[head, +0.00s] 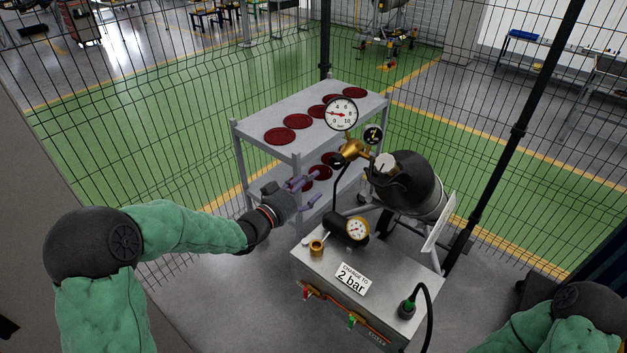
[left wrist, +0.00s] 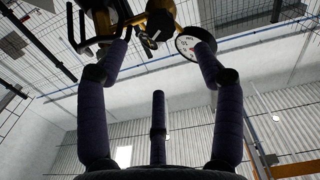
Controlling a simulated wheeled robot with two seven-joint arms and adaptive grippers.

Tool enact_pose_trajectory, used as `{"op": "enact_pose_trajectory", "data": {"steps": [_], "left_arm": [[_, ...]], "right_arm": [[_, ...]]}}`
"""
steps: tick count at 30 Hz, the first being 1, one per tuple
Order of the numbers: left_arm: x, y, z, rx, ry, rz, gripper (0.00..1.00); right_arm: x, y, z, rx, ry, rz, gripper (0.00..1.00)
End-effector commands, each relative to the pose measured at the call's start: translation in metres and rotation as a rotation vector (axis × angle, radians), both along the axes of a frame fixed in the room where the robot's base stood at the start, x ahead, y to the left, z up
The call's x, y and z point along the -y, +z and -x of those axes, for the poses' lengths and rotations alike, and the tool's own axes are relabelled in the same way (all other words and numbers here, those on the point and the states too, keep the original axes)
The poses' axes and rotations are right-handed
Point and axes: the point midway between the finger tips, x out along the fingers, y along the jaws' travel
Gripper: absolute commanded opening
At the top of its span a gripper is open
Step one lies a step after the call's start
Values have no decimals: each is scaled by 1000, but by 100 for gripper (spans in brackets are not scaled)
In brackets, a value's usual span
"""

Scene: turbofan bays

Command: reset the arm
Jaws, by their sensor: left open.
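My left arm, in a green sleeve, reaches in from the left of the head view. Its left gripper (head: 308,192) is open and empty, with purple fingers spread beside the brass valve of a dark cylinder (head: 410,185). In the left wrist view the spread fingers of the left gripper (left wrist: 160,55) show against the ceiling, with nothing between them. A round white gauge (left wrist: 188,44) and brass fittings (left wrist: 155,22) lie beyond the fingertips. My right arm shows only as a green sleeve and dark joint at the lower right of the head view; its gripper is out of view.
A grey shelf cart (head: 345,97) carries several dark red discs. A large pressure gauge (head: 341,114) stands above the valve. A metal box (head: 375,270) marked "CHARGE TO 2 bar" sits in front, with a small gauge (head: 356,229) and a black hose. A wire fence stands behind.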

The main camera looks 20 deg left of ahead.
Motion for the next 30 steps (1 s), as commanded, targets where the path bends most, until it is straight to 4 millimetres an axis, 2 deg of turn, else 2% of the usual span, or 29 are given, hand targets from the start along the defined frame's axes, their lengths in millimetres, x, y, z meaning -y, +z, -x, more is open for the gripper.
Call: {"op": "enact_pose_trajectory", "data": {"steps": [13, 17, 20, 23, 24, 26, 30], "left_arm": [[0, 0, 0, 0, 0, 0, 67], [3, -20, -1, -37, 6, 9, 67], [9, -63, -1, -123, 22, 30, 67], [19, -125, 3, -252, 44, 53, 67], [24, -151, 6, -309, 52, 62, 67], [32, -189, 14, -395, 62, 72, 67], [53, -274, 41, -598, 81, 88, 67]], "right_arm": [[0, 0, 0, 0, 0, 0, 77], [0, -5, 0, 0, 0, 0, 77], [0, -14, 0, 0, 0, 0, 77], [0, -27, 0, 0, 0, 0, 77], [0, -32, 0, 0, 0, 0, 77], [0, -39, 0, 0, 0, 0, 77], [0, -55, 0, 0, 0, 0, 77]]}}
